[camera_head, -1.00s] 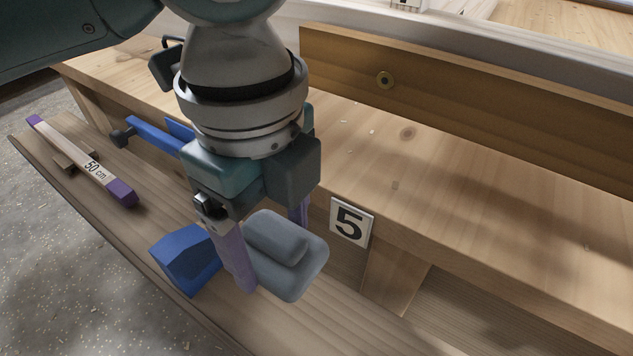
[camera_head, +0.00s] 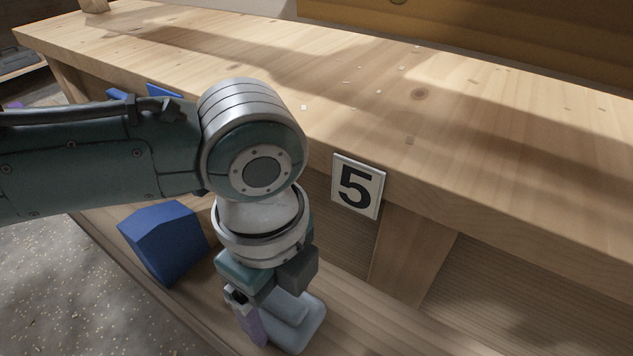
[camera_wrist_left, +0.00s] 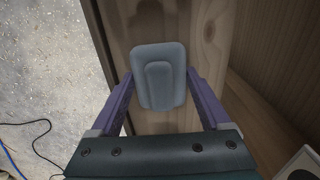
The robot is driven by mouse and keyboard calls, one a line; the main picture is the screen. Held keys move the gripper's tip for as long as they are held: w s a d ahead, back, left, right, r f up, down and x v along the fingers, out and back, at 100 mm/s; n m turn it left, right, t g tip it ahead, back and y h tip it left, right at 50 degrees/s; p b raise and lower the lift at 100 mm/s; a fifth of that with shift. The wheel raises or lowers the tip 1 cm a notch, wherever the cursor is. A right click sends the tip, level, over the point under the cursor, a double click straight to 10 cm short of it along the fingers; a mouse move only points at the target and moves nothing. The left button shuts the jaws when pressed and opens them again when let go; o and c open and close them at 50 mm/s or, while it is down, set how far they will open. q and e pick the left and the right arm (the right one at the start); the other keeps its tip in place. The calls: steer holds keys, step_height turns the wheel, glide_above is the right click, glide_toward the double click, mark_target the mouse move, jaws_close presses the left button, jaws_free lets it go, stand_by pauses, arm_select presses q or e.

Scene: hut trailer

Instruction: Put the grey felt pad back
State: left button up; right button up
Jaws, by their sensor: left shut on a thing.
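The grey felt pad (camera_head: 299,325) is a rounded block with a raised middle part, low in the head view. My left gripper (camera_wrist_left: 161,82) is shut on it, with a purple finger on each side in the left wrist view, where the pad (camera_wrist_left: 160,62) shows whole. In the head view one finger shows in front of the pad; the other is hidden. The pad is over the low wooden plank (camera_head: 375,335); I cannot tell whether it touches it. My right gripper is not in view.
A blue angular block (camera_head: 165,242) sits on the plank left of my gripper. The wooden bench (camera_head: 470,130) runs behind, with a number 5 plate (camera_head: 357,186) on its front edge. Speckled floor (camera_head: 75,300) lies at left. The plank right of the pad looks clear.

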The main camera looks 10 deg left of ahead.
mark_target(278, 295)
arm_select(q)
steer(key=shift+f, duration=0.1)
steer(key=o, duration=1.2)
steer(key=shift+c, duration=0.2)
step_height(278, 295, up, 12)
steer(key=p, duration=0.7)
steer(key=s+d+r+n+t+h, duration=0.1)
steer(key=s+d+n+t+h, duration=0.1)
steer(key=s+d+n+h, duration=0.45)
steer(key=s+a+n+y, duration=0.2)
steer(key=a+n+y, duration=0.1)
steer(key=a+n, duration=0.4)
steer(key=s+a+r+n+t+y, duration=0.1)
steer(key=s+a+n+y, duration=0.2)
steer(key=a+n, duration=0.3)
steer(key=a, duration=0.2)
steer(key=shift+s+a+n+t, duration=0.3)
steer(key=shift+s+a+n, duration=0.05)
steer(key=shift+a, duration=0.05)
